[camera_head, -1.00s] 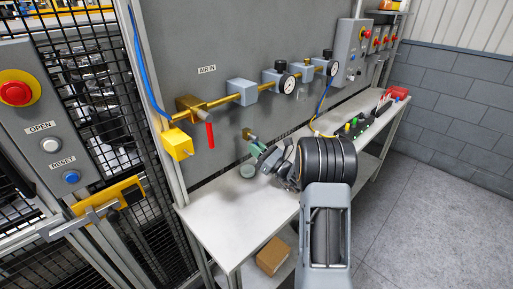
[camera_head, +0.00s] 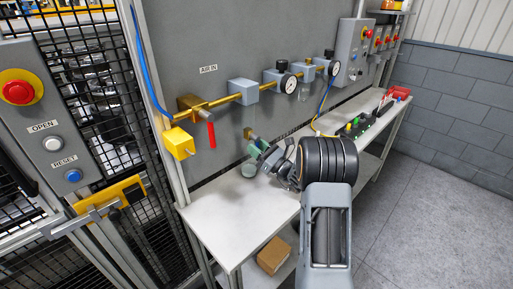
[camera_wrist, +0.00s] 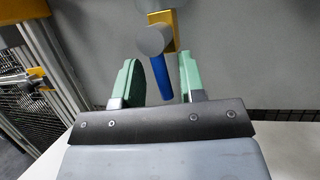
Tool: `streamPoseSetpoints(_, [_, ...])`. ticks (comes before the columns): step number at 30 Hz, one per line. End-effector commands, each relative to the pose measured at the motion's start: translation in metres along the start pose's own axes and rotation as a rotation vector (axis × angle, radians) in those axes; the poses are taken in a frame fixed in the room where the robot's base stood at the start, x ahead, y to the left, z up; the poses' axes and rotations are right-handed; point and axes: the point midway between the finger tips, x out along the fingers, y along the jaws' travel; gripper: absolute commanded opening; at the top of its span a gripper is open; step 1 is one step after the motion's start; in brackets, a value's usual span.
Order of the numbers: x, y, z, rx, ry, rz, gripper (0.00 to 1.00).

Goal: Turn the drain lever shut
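The drain lever is a blue handle (camera_wrist: 161,78) in the wrist view. It hangs down, slightly tilted, below a round grey cap (camera_wrist: 152,40) and a brass fitting (camera_wrist: 176,32). My gripper (camera_wrist: 157,78) is open, with one green-padded finger on each side of the lever in this view. A gap shows on both sides, and I cannot tell how deep the lever sits between the pads. In the head view my gripper (camera_head: 253,158) is at the grey panel, just below a brass stub (camera_head: 248,133). The blue lever is not distinguishable there.
A brass air pipe (camera_head: 222,100) with a red lever (camera_head: 211,135) and a yellow block (camera_head: 179,143) runs above left. Gauges (camera_head: 288,83) sit along it. A white bench (camera_head: 217,215) lies below my gripper. A mesh fence (camera_head: 110,140) stands left.

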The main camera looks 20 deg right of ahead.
Motion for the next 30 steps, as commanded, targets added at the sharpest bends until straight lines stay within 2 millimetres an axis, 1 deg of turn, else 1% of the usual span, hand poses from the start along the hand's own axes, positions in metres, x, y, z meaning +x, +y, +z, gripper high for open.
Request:
streamPoseSetpoints(4, [-0.006, -0.001, -0.001, 0.000, 0.002, -0.002, 0.37])
streamPoseSetpoints(7, [-0.019, -0.001, -0.002, 0.000, 0.003, -0.004, 0.37])
streamPoseSetpoints(15, [-0.075, -0.001, -0.002, -0.001, 0.002, -0.005, 0.37])
streamPoseSetpoints(21, [-0.110, -0.001, -0.002, 0.001, 0.000, -0.003, 0.37])
streamPoseSetpoints(27, [-0.131, 0.000, -0.001, 0.000, 0.000, -0.001, 0.37])
streamPoseSetpoints(30, [-0.136, 0.000, -0.001, 0.000, 0.000, 0.000, 0.37])
